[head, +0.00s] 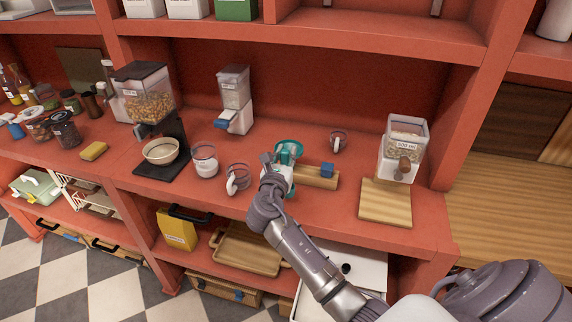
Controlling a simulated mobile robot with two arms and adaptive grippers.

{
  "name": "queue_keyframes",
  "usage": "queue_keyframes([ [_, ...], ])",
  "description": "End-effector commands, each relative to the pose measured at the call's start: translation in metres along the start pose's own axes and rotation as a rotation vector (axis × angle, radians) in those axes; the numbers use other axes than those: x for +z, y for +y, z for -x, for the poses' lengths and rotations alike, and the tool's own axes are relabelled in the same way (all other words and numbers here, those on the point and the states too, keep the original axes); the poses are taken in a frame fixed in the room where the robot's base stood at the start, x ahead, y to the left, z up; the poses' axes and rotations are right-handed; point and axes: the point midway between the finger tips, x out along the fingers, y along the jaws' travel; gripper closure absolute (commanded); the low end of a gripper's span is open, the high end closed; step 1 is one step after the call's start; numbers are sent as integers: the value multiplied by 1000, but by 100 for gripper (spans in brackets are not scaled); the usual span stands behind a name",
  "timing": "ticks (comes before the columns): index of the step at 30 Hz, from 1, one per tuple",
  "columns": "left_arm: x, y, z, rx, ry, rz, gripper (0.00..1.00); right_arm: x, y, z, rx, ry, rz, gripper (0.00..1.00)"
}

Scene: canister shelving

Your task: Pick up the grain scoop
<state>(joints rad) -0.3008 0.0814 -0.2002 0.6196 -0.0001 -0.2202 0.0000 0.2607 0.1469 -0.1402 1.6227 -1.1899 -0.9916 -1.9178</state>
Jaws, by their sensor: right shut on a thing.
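The grain scoop appears to be the teal, open-topped piece (289,148) on the red shelf, near the middle of the head view. My right gripper (278,168) is at its near side, shut on it, and hides its lower part. I cannot tell whether the scoop is touching the shelf. My left gripper is not in view.
A grain dispenser (404,140) stands by a wooden board (385,203).

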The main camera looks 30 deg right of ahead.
Motion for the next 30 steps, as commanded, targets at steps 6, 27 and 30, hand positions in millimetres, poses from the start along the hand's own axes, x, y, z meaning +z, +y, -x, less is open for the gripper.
queue_keyframes([
  [6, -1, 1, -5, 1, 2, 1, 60, 33, -40, 4, -3, -5, 0, 100],
  [27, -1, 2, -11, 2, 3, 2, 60, 80, -116, 15, 0, 0, 1, 100],
  [30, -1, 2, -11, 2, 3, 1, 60, 80, -116, 14, 0, -1, 1, 100],
])
